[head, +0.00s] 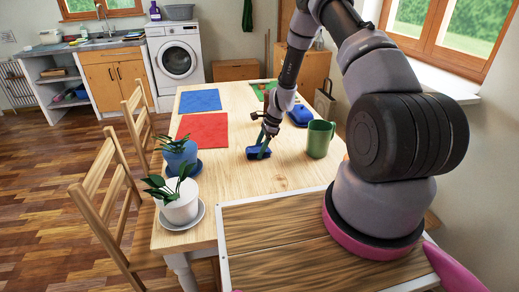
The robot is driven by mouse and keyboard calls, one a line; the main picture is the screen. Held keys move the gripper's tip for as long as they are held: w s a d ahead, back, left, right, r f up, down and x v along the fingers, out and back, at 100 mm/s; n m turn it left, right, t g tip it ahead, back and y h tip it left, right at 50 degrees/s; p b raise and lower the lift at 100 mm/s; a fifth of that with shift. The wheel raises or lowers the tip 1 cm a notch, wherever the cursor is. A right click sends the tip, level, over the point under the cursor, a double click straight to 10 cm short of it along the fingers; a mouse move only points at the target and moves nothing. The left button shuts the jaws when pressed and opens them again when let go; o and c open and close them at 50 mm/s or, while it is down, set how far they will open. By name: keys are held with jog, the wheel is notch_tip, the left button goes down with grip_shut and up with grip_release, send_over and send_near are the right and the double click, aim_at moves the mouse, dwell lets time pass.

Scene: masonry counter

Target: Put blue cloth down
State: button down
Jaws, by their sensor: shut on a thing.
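My gripper (266,137) is shut on the blue cloth (257,153), a small dark blue bundle. It is over the middle of the wooden table (229,175), left of a green mug. The cloth is at or just above the tabletop; I cannot tell whether it touches. The fingers partly hide the cloth's upper side.
The green mug (319,139) and a blue lidded dish (300,115) stand close on the right. A red mat (202,130) and a blue mat (200,100) lie to the left. Two potted plants (180,208) (180,152) stand at the left edge. The front tabletop is clear.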

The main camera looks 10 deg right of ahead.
jog(key=shift+f, duration=0.1)
jog(key=shift+c, duration=0.2)
grip_release()
jog(key=v, duration=1.3)
jog(key=s+r+n+t+h, duration=0.1)
jog(key=s+r+n+t, duration=0.2)
jog(key=r, duration=1)
jog(key=s+r+n, duration=0.4)
jog(key=s+r, duration=0.1)
jog(key=r, duration=0.9)
jog(key=s+r+n+t, duration=0.2)
jog(key=s+r, duration=0.4)
jog(key=s, duration=0.5)
jog(key=s+r+n+t+h, duration=0.1)
jog(key=s+r+n+t, duration=0.1)
jog(key=s+r+n, duration=0.2)
jog(key=s+r, duration=0.3)
jog(key=s, duration=0.4)
jog(key=shift+d+r+n+h, duration=0.15)
jog(key=shift+n+h, duration=0.15)
jog(key=shift+n, duration=0.1)
